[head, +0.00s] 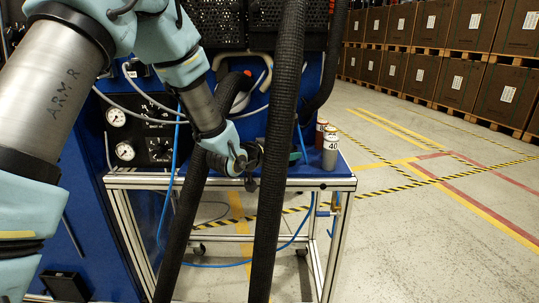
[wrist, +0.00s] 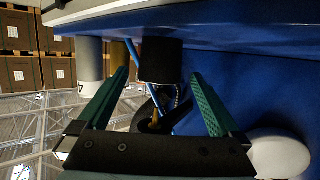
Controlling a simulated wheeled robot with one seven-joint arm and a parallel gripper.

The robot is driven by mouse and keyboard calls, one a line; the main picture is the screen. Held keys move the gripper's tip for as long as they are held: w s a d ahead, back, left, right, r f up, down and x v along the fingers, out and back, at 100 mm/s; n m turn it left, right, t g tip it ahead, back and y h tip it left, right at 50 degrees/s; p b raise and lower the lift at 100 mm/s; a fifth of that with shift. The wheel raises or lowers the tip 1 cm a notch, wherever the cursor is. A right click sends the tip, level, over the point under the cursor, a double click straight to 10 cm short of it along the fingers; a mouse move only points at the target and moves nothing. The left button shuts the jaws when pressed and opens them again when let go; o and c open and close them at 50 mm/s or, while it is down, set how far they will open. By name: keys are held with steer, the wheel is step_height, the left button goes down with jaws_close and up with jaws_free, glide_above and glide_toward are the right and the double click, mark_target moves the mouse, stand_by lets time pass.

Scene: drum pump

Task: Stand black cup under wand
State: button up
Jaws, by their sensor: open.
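The black cup (wrist: 160,62) shows in the wrist view as a dark cylinder on the blue worktop, which appears at the top of that picture. My gripper (wrist: 158,74) is open, with its two green fingers apart. The cup appears between the fingertips, with a gap on each side; I cannot tell how deep it sits between them. In the head view a green fingertip (head: 295,157) shows just right of a black hose. The cup is not visible there, with the hose across that spot. I cannot make out the wand for sure in either view.
A grey canister marked 40 (head: 330,148) and a reddish-brown bottle (head: 321,131) stand at the worktop's right. Two thick black hoses (head: 278,150) cross in front of the bench. A thin blue tube (head: 174,160) hangs at left. Stacked brown boxes (head: 447,79) stand far off.

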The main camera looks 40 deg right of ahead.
steer(key=v, duration=0.8)
steer(key=shift+a+r+b, duration=0.15)
steer(key=shift+a+b, duration=0.1)
steer(key=shift+b, duration=0.1)
steer(key=w+a+f+n+t+y, duration=0.1)
steer(key=w+a+n+y, duration=0.25)
steer(key=a, duration=0.65)
steer(key=w+a+f+n+t+y, duration=0.1)
steer(key=w+a+f+n+y, duration=0.2)
steer(key=a, duration=0.6)
steer(key=w+a+n+t+y, duration=0.1)
steer(key=w+a+y, duration=0.35)
steer(key=a, duration=0.55)
steer(key=s+a+n+g+y, duration=0.1)
steer(key=s+a+n+g, duration=0.1)
steer(key=s+a, duration=0.3)
steer(key=s+a+n+g+y, duration=0.2)
steer(key=s+a+n+g, duration=0.1)
steer(key=a, duration=1.1)
steer(key=s+n, duration=0.1)
steer(key=s, duration=0.1)
steer(key=shift+s+f, duration=0.3)
step_height(320, 180, up, 10)
steer(key=p, duration=1)
steer(key=shift+r, duration=0.2)
